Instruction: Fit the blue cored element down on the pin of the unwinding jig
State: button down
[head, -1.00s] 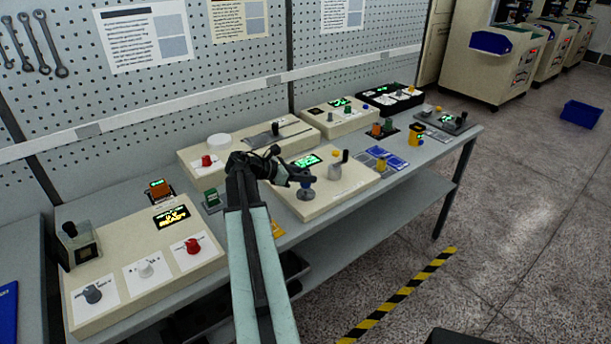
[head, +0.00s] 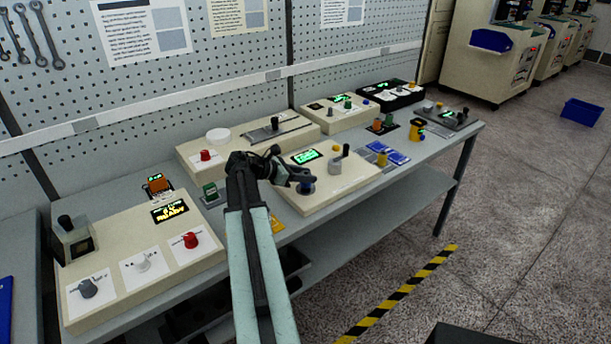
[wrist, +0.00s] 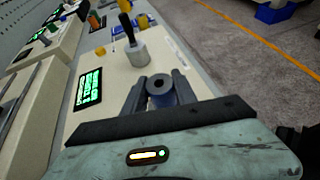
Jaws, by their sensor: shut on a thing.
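The blue cored element (wrist: 161,92) is a short upright cylinder with a dark round hole in its top. It sits between the two dark fingers of my gripper (wrist: 160,88) in the wrist view. In the head view my gripper (head: 303,178) is shut on it, and its blue side (head: 307,188) shows below the fingers, close over the cream jig box (head: 330,190). No pin can be made out; the element and fingers hide what lies under them. I cannot tell whether the element touches the box.
The box carries a green-lit screen (head: 306,156) and a grey post with a black-handled crank (head: 341,156). A yellow knob (head: 336,148) is near the crank. Other control boxes, such as one with a red knob (head: 190,240), crowd the bench.

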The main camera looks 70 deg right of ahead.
jog(key=shift+f+b, duration=0.45)
jog(key=shift+f, duration=0.05)
jog(key=c, duration=0.9)
grip_release()
jog(key=p+v, duration=0.3)
jog(key=v, duration=0.4)
jog(key=shift+w+a+r+p, duration=0.15)
jog(key=shift+r+p, duration=0.05)
jog(key=shift+p, duration=0.1)
jog(key=shift+w+a, duration=0.15)
